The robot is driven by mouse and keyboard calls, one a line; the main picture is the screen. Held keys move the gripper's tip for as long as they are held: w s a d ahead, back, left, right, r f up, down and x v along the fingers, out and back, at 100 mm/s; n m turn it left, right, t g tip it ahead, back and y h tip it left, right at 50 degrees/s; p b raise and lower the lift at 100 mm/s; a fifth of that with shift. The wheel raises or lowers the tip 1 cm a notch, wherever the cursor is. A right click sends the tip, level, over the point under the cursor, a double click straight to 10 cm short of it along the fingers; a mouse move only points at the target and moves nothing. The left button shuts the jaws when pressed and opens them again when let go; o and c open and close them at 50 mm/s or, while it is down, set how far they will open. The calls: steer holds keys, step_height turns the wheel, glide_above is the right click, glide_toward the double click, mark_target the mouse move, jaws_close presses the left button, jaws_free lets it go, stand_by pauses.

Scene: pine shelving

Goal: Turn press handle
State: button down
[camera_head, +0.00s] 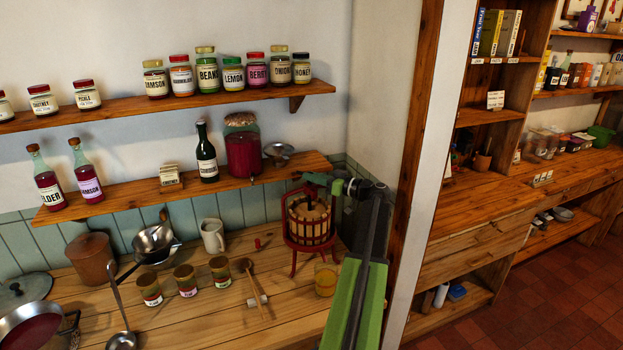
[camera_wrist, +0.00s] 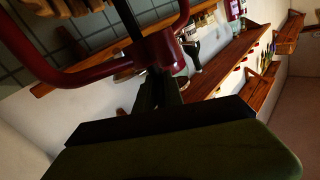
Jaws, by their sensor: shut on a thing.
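The fruit press (camera_head: 308,222) stands on the wooden worktop near the wall corner, with a slatted wooden basket in a red frame on legs. Its red handle (camera_head: 316,178) is at the top of the press. My gripper (camera_head: 335,185) comes in from the right at the height of the press top and is shut on the handle. In the wrist view, the dark fingers of my gripper (camera_wrist: 158,85) meet a dark red part of the press (camera_wrist: 160,50). Curved red bars pass close to the fingers. The exact grip is dark and partly hidden.
A wooden spoon (camera_head: 254,285), several small jars and a white mug (camera_head: 212,236) are to the left. The lower shelf (camera_head: 130,200) ends close to the press top. A wooden post (camera_head: 415,130) is at right.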

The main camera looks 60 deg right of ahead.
steer(key=shift+d+r+n+y, duration=0.15)
steer(key=shift+n+y, duration=0.35)
steer(key=shift+y, duration=0.35)
steer(key=shift+d+f+n+y, duration=0.1)
steer(key=shift+n+y, duration=0.4)
steer(key=shift+y, duration=0.35)
steer(key=shift+r+g, duration=0.1)
steer(key=shift+g, duration=0.2)
steer(key=c, duration=1.5)
jaws_free()
steer(key=shift+a, duration=0.1)
steer(key=shift+o, duration=0.2)
steer(key=v, duration=1.7)
steer(key=shift+f, duration=0.2)
steer(key=shift+s, duration=0.1)
